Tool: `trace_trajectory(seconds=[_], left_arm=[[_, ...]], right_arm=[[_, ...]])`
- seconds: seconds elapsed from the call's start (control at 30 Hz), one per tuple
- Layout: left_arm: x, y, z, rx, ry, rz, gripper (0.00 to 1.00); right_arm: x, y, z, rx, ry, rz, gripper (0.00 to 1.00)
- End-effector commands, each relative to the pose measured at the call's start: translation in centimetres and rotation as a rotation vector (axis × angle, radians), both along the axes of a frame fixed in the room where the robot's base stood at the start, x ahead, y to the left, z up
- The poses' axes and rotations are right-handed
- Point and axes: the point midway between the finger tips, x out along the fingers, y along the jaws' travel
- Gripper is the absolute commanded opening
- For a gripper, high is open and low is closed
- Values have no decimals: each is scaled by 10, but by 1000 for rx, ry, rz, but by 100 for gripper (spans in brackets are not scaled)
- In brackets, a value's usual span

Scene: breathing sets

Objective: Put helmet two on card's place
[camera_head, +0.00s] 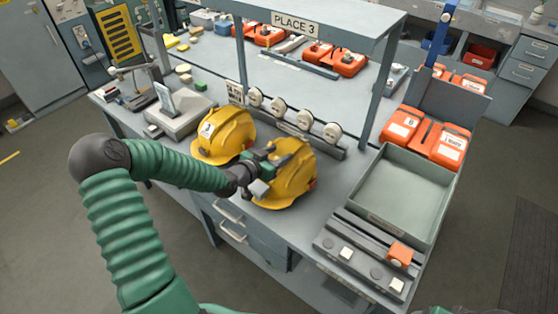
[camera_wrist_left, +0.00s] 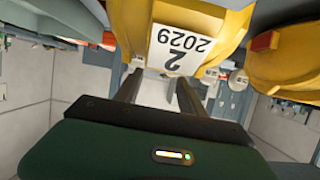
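Helmet two is the yellow helmet (camera_head: 295,172) on the right of the pair on the bench. In the left wrist view this helmet (camera_wrist_left: 215,20) carries a white label (camera_wrist_left: 180,48) reading 2 and 2029, upside down. My left gripper (camera_head: 262,185) is in front of it and hides part of its shell. The two fingers (camera_wrist_left: 158,85) are apart, with their tips close to the helmet's front edge. I cannot tell whether they touch it.
Another yellow helmet (camera_head: 222,135) stands close on the left, also in the left wrist view (camera_wrist_left: 290,65). A grey tray (camera_head: 400,195) at right looks empty. A slotted panel (camera_head: 350,262) lies before it. Round gauges (camera_head: 305,120) and shelf posts stand behind. Orange cases (camera_head: 450,145) stand at right.

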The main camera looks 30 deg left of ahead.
Motion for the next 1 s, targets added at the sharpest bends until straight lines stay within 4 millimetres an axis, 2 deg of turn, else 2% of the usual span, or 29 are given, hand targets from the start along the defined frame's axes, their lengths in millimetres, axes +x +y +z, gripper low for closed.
trace_trajectory(seconds=[0.03,0.47,0.57,0.83,1.0], left_arm=[[-8,-2,-15,-21,42,1,0],[-8,-1,22,-11,33,0,0],[-16,1,23,-10,31,1,0],[-45,2,28,-7,29,0,0],[-82,6,32,-5,28,2,0]], right_arm=[[0,0,-2,0,0,0,78],[0,0,-2,0,0,0,78],[0,0,-2,0,0,0,78],[0,0,-2,0,0,0,78],[0,0,0,0,0,0,78]])
